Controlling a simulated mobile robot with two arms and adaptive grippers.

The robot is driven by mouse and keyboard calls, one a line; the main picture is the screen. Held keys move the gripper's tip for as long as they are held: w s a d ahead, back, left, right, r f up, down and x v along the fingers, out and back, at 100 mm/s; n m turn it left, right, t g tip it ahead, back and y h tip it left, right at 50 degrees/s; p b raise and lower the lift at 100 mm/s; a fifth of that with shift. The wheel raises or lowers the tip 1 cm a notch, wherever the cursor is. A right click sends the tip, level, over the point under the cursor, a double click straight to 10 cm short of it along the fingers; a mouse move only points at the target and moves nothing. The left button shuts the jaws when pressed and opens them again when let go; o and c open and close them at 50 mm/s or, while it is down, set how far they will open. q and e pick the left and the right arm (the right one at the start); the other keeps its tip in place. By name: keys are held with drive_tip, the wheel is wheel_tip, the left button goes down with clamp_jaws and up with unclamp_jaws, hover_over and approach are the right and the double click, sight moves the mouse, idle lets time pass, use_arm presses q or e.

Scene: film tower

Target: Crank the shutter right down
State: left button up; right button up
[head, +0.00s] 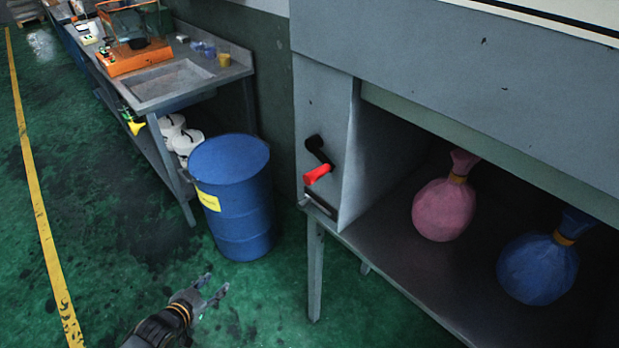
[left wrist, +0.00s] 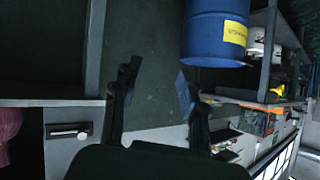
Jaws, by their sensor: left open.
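The crank has a black arm and a red handle (head: 317,174). It sits on the grey side panel left of the cabinet opening, the handle low and toward the front. The shutter (head: 480,150) looks like the pale grey-green strip along the top of the opening, which stands mostly open below it. A pink bag (head: 444,208) and a blue bag (head: 538,268) stand inside. My left gripper (head: 216,283) is open and empty, low over the floor left of the cabinet and apart from the crank. Its two spread fingers show in the left wrist view (left wrist: 157,75).
A blue drum (head: 232,205) with a yellow label stands between the cabinet and a grey workbench (head: 175,82). White jugs (head: 187,147) sit under the bench. A cabinet leg (head: 315,275) reaches the green floor. Floor in front of the drum is clear.

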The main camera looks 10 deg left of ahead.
use_arm(q)
drive_tip(key=w+d+r+m+t+h, duration=0.1)
drive_tip(key=w+d+r, duration=0.1)
drive_tip(key=r, duration=0.6)
drive_tip(key=w+d+r+m+t+h, duration=0.1)
drive_tip(key=w+d+r+t+h, duration=0.15)
drive_tip(key=r, duration=0.45)
drive_tip(key=m+h, duration=0.4)
drive_tip(key=h, duration=0.2)
approach(303, 181)
drive_tip(key=shift+y, duration=0.25)
drive_tip(key=p+x, duration=0.2)
drive_tip(key=x, duration=0.8)
drive_tip(key=shift+w+d+p, duration=0.15)
drive_tip(key=shift+d+p, duration=0.05)
drive_tip(key=shift+p, duration=0.15)
drive_tip(key=shift+w+d, duration=0.4)
drive_tip(key=shift+w, duration=0.1)
clamp_jaws()
